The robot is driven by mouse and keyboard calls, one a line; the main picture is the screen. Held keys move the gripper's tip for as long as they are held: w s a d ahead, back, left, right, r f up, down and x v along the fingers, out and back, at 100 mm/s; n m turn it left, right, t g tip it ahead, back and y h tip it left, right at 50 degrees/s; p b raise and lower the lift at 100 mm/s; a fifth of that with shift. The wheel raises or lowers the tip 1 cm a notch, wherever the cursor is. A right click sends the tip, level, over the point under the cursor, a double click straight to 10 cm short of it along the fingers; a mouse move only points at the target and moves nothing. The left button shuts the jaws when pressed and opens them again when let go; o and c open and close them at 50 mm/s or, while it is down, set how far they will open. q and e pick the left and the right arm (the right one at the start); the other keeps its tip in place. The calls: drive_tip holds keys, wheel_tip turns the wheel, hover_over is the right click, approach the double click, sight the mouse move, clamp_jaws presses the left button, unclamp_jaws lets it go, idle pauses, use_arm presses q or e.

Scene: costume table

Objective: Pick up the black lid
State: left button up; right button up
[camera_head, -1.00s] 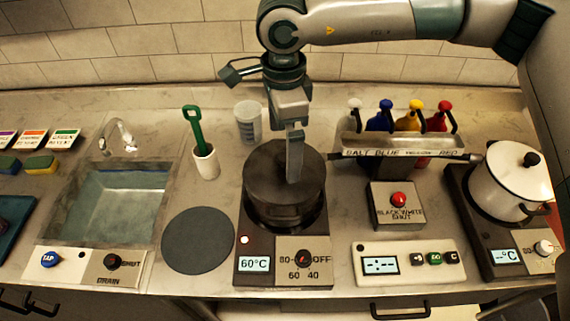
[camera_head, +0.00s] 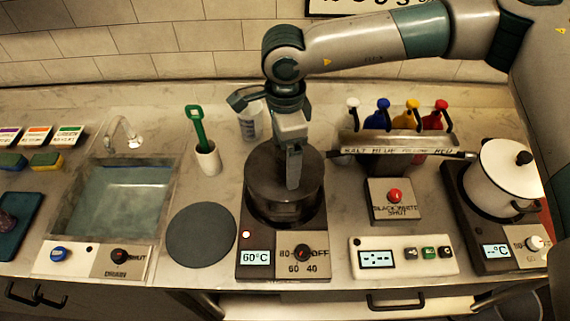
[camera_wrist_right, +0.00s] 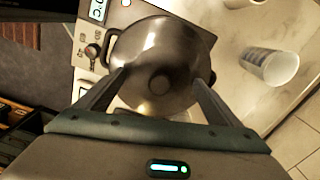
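The black lid (camera_head: 262,170) sits on a dark pot (camera_head: 281,208) on the left burner. In the right wrist view the lid (camera_wrist_right: 165,45) fills the middle, with its round knob (camera_wrist_right: 160,84) facing the camera. My right gripper (camera_head: 293,184) points down over the lid and hides part of it, including the knob, in the head view. In the wrist view the right gripper (camera_wrist_right: 160,80) is open, with a finger on each side of the knob and clear gaps to it. Whether the fingertips touch the lid is unclear. My left gripper is not in view.
The burner (camera_head: 255,240) reads 60°C. A grey round mat (camera_head: 200,235) lies left of it. A cup with a green tool (camera_head: 207,160) and a clear beaker (camera_head: 249,124) stand behind. A bottle rack (camera_head: 400,143) and white pot (camera_head: 503,175) are at right.

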drive_tip(key=shift+s+f, duration=0.1)
clamp_jaws()
drive_tip(key=shift+r+b, duration=0.55)
drive_tip(key=shift+b, duration=0.1)
drive_tip(key=r+b, duration=0.1)
drive_tip(key=d+r+b, duration=0.1)
drive_tip(key=r, duration=0.1)
drive_tip(key=shift+s+r, duration=0.1)
drive_tip(key=shift+r, duration=0.05)
drive_tip(key=s+d+r+b, duration=0.4)
drive_tip(key=d+r+b, duration=0.1)
drive_tip(key=d, duration=0.4)
drive_tip(key=shift+s+d+r, duration=0.3)
drive_tip(key=shift+d+r, duration=0.05)
drive_tip(key=shift+r, duration=0.55)
drive_tip(key=shift+a, duration=0.15)
